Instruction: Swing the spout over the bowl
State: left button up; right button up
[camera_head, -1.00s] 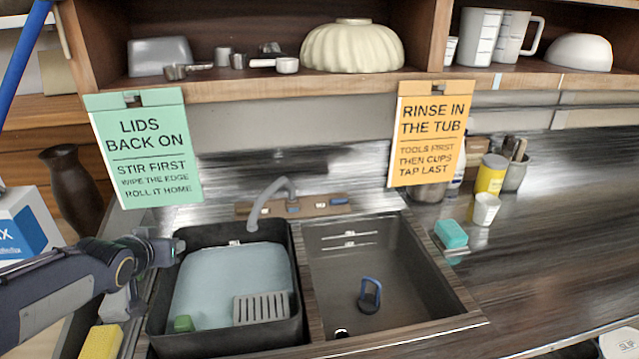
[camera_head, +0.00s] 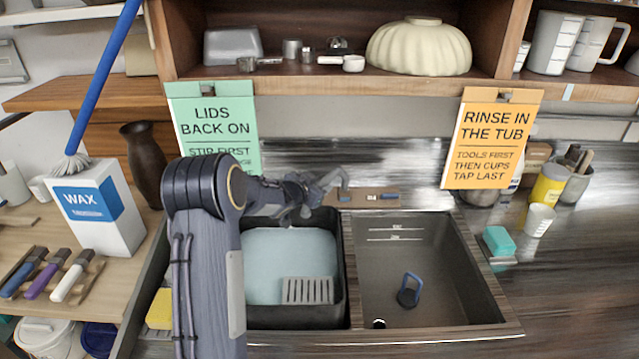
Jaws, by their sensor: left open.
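The grey curved spout (camera_head: 345,180) rises from the wooden tap ledge (camera_head: 390,193) behind the sink. Its outer end is hidden behind my left gripper. A dark tub (camera_head: 345,300) with pale blue water fills the left side. My left gripper (camera_head: 322,186) is open beside the spout, above the tub's back edge. I cannot tell whether it touches the spout. My right gripper is not in view.
A green card (camera_head: 212,115) and an orange card (camera_head: 493,137) hang from the shelf above. A teal sponge (camera_head: 498,241) lies right of the bowl. The space above the right bowl is clear.

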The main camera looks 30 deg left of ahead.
pick_arm(q)
jog(key=shift+w+f, duration=0.15)
jog(key=shift+w, duration=0.15)
grip_shut()
